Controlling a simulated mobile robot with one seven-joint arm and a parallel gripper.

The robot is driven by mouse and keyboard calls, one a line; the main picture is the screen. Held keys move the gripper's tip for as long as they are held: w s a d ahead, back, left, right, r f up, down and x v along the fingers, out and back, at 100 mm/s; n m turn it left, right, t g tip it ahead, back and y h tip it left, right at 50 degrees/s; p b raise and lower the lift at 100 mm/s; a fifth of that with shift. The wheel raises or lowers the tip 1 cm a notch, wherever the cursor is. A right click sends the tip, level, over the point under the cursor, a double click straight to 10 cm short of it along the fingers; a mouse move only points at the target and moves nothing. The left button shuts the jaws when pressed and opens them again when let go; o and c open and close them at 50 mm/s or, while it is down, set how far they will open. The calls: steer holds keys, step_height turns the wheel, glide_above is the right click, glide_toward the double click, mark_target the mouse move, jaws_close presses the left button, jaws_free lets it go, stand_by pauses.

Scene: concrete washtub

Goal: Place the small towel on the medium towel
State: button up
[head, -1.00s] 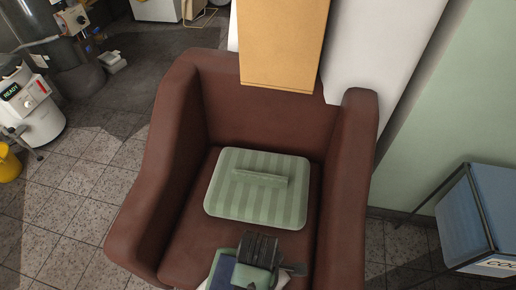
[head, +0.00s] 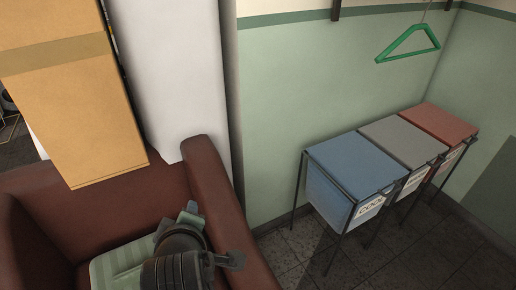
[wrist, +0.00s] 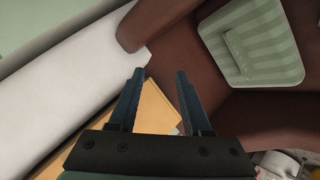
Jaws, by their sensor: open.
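A pale green striped towel (wrist: 280,48) lies flat on the seat of a brown armchair. A narrow strip of the same green (wrist: 237,50) lies on top of it, within its edges. It looks like a small folded towel, though its cloth blends with the larger one. In the head view only part of the larger towel (head: 112,266) shows, with my arm covering the rest. My gripper (wrist: 160,98) is open with nothing between its fingers. It is apart from the towels, which lie to its upper right in the wrist view.
The armchair (head: 212,180) has a raised arm beside my arm. Tall cardboard (head: 75,120) and a white cabinet (head: 165,70) stand behind it. Blue (head: 355,165), grey (head: 405,138) and red (head: 442,122) lidded bins stand right. A green hanger (head: 408,45) hangs above.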

steer(key=w+d+r+m+t, duration=0.1)
steer(key=d+r+m+t, duration=0.2)
steer(key=r, duration=0.6)
steer(key=w+d+r+m+t, duration=0.1)
steer(key=d+r+m+t, duration=0.15)
steer(key=r, duration=0.65)
steer(key=w+d+r+m+t, duration=0.1)
steer(key=d+r+m+t, duration=0.2)
steer(key=r, duration=0.6)
steer(key=s+d+r+m+t+h, duration=0.1)
steer(key=s+d+r+m+t, duration=0.1)
steer(key=r, duration=0.4)
steer(key=s+d+r+m+t+h, duration=0.1)
steer(key=s+d+r+m+t, duration=0.1)
steer(key=s+r+t, duration=0.2)
steer(key=s+d+r+m+t+h, duration=0.1)
steer(key=s+r, duration=0.4)
steer(key=r, duration=0.5)
steer(key=shift+s+d+m+t, duration=0.3)
steer(key=shift+d+m+t, duration=0.45)
steer(key=shift+d+t, duration=0.3)
step_height(320, 180, up, 16)
steer(key=p, duration=1.5)
steer(key=shift+f+p, duration=0.25)
steer(key=shift+p, duration=0.05)
steer(key=shift+a+f, duration=0.1)
